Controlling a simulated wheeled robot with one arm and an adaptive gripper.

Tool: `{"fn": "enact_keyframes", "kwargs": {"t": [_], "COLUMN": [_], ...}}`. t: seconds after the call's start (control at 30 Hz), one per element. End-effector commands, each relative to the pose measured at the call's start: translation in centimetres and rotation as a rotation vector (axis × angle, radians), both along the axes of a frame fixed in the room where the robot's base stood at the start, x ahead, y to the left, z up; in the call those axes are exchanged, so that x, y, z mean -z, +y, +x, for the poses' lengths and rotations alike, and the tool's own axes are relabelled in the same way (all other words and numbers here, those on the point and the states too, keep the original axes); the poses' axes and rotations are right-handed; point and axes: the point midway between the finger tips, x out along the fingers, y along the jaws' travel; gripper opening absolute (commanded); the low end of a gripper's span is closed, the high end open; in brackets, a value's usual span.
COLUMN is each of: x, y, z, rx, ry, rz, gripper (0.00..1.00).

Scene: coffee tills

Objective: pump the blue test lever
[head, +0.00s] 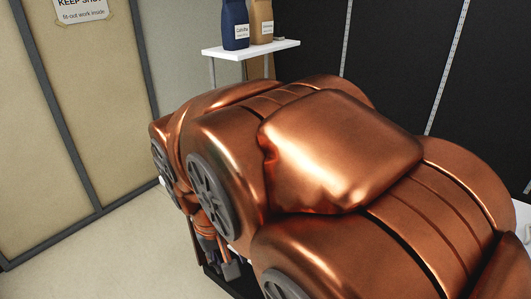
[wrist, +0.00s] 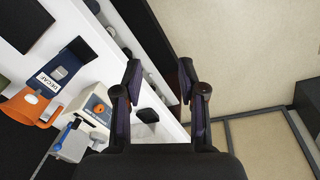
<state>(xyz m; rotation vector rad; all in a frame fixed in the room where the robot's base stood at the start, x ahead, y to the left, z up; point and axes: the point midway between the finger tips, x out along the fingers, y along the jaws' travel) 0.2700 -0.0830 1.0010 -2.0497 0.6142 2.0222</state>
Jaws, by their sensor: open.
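In the wrist view, a small blue part (wrist: 65,131), which looks like the blue test lever, sits at a grey-white device (wrist: 77,146) on the white counter (wrist: 102,42). It is small and seen at an angle, so I cannot tell its position exactly. My gripper (wrist: 160,76) is open and empty, its two dark fingers spread wide. The lever lies to the left of the fingers and apart from them. In the head view my copper arm covers the middle of the picture and the lever does not show.
Beside the device stand a cream box (wrist: 98,107) with an orange mark, an orange object (wrist: 30,106) and a dark blue DECAF item (wrist: 62,68). The floor (wrist: 235,50) to the right is clear. In the head view, a white shelf (head: 262,49) holds two bags.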

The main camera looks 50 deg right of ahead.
Motion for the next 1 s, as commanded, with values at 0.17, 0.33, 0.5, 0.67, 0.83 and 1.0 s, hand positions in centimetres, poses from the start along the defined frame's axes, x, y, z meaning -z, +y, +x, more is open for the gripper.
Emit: {"fn": "enact_keyframes", "kwargs": {"t": [0.17, 0.33, 0.5, 0.67, 0.83, 1.0], "x": [-0.7, -2.5, -4.6, -5.9, -6.5, -5.9], "y": [-9.3, -18.1, -25.5, -29.6, -31.3, -32.1], "z": [5.2, 8.2, 10.0, 10.7, 11.1, 11.0], "rx": [0.349, 0.629, 0.831, 0.932, 0.969, 0.974], "ry": [-0.152, -0.303, -0.445, -0.533, -0.573, -0.571], "rz": [-0.182, -0.351, -0.492, -0.569, -0.597, -0.600], "gripper": [0.41, 0.41, 0.41, 0.41, 0.41, 0.41]}}
